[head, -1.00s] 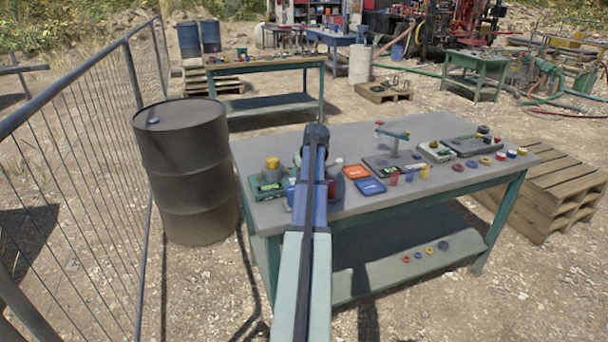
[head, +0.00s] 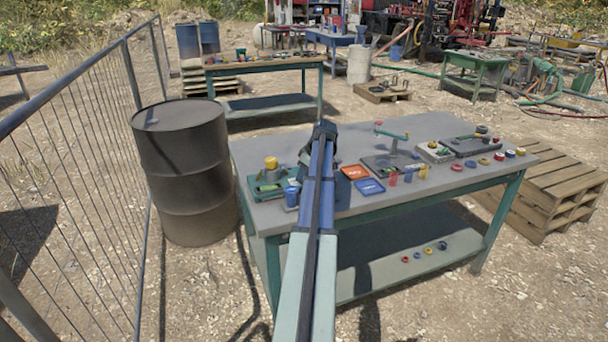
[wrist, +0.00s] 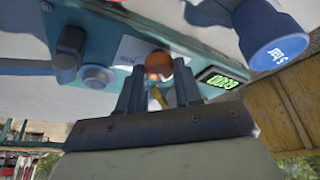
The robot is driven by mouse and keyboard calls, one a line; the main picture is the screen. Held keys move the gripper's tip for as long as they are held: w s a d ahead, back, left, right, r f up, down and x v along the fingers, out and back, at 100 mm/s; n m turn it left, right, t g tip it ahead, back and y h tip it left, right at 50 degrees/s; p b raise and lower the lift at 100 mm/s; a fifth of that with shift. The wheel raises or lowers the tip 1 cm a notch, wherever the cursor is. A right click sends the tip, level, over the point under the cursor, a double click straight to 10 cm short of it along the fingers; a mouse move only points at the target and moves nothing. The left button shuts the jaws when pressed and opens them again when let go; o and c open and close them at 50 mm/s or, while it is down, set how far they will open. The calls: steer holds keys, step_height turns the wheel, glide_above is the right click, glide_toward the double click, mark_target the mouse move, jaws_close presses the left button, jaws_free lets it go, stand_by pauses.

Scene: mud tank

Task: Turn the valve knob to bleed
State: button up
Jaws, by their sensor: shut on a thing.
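The teal valve unit (head: 257,190) lies at the left end of the workbench, with a yellow cap (head: 271,163) on top. In the wrist view its panel (wrist: 205,62) shows a green lit display (wrist: 222,82), a grey round fitting (wrist: 96,77) and an orange-red round knob (wrist: 158,63). My gripper (wrist: 156,78) has its two dark fingers on either side of the knob and is shut on it. A yellowish bit shows between the fingers. The knob's marks and the "bleed" label cannot be read. In the head view my arm hides the knob.
Orange (head: 354,172) and blue (head: 369,187) trays lie right of my arm. A small stand (head: 392,145) and several coloured caps occupy the right side.

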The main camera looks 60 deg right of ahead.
stand_by(0.3)
steer(key=o, duration=1)
steer(key=shift+o, duration=0.2)
steer(key=v, duration=1.3)
steer(key=shift+r, duration=0.4)
steer(key=shift+a, duration=0.1)
